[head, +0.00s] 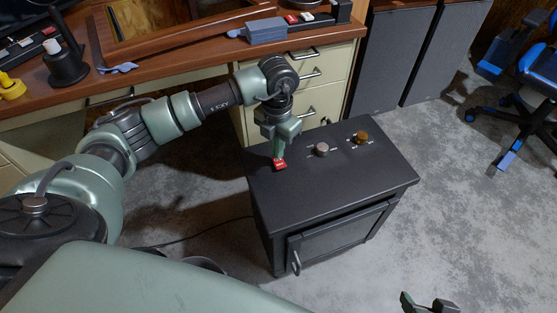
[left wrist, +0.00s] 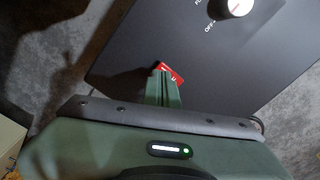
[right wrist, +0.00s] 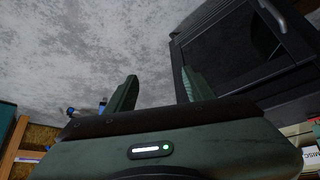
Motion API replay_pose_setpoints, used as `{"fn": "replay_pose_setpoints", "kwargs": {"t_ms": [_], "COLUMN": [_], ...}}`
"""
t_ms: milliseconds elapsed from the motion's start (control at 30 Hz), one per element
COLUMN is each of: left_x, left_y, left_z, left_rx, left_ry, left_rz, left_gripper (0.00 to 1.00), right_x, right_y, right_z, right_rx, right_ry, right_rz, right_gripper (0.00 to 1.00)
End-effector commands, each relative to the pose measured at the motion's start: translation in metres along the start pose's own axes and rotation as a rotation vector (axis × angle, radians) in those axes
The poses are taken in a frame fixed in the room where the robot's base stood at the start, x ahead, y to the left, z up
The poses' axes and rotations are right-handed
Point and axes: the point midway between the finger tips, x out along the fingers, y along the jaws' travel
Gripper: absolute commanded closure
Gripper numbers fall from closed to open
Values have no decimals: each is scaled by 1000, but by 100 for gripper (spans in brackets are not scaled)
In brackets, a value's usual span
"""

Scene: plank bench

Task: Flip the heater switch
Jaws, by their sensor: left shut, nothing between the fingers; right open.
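The heater (head: 330,178) is a black box with a flat top and a front door, standing on the floor. Its red switch (head: 280,164) sits at the left of the top; it also shows in the left wrist view (left wrist: 174,73), partly hidden by my fingers. My left gripper (head: 277,154) is shut and empty, pointing down with its fingertips at the switch; I cannot tell whether they touch it. My right gripper (head: 430,304) is open and empty, low in front of the heater; its spread fingers show in the right wrist view (right wrist: 157,92).
A silver knob (head: 321,149) and a brass-coloured knob (head: 361,137) stand on the heater top, right of the switch. A wooden desk (head: 180,62) with drawers is behind. A blue chair (head: 535,75) is at the far right. The grey floor right of the heater is clear.

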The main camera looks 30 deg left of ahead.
Motion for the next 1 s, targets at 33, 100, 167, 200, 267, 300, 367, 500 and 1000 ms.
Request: {"fn": "replay_pose_setpoints", "kwargs": {"t_ms": [33,100,167,200,267,300,367,500,1000], "left_x": [-2,-3,-4,-5,-6,-7,-8,-11,-40], "left_y": [0,0,0,0,0,0,0,0,0], "left_z": [0,0,0,0,0,0,0,0,0], "left_rx": [0,0,0,0,0,0,0,0,0], "left_ry": [0,0,0,0,0,0,0,0,-1], "left_rz": [0,0,0,0,0,0,0,0,1], "left_gripper": [100,100,100,100,100,100,100,100,100], "right_x": [-2,-3,-4,-5,-6,-7,-9,-13,-37], "right_y": [0,1,2,2,2,3,3,4,6], "right_z": [3,9,14,16,21,24,29,40,46], "right_rx": [1,2,3,3,4,4,5,6,9], "right_ry": [-16,-40,-62,-75,-97,-110,-132,-180,-257], "right_rz": [1,2,3,4,5,5,6,8,12], "right_gripper": [47,47,47,47,47,47,47,47,47]}}
